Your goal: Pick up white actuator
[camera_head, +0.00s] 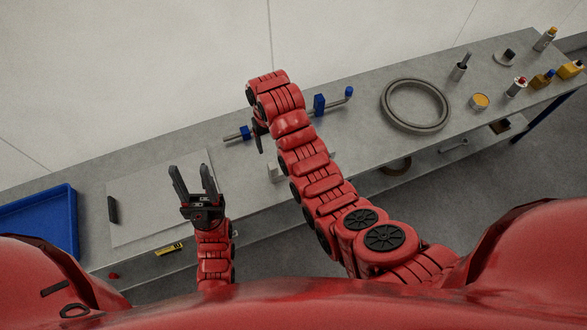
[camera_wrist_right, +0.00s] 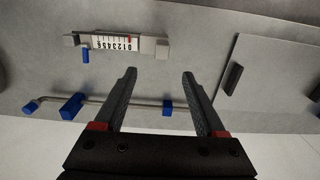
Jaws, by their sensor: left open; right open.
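The white actuator (camera_wrist_right: 112,44) lies on the grey bench near its edge in the right wrist view. It has a numbered scale, a red mark, a small blue knob and a pale block at one end. In the head view most of it is hidden behind my right arm; only a pale end piece (camera_head: 272,173) shows. My right gripper (camera_wrist_right: 158,72) is open and empty, with its fingertips apart from the actuator. In the head view it is partly hidden by its own wrist (camera_head: 259,138). My left gripper (camera_head: 192,170) is open and empty over a pale mat.
A thin rod with blue fittings (camera_wrist_right: 70,107) lies beneath the right fingers. A dark block (camera_head: 112,209) lies on the pale mat (camera_head: 150,225). A blue tray (camera_head: 72,215) is at left. A grey ring (camera_head: 384,102), bottles and small pots occupy the right side.

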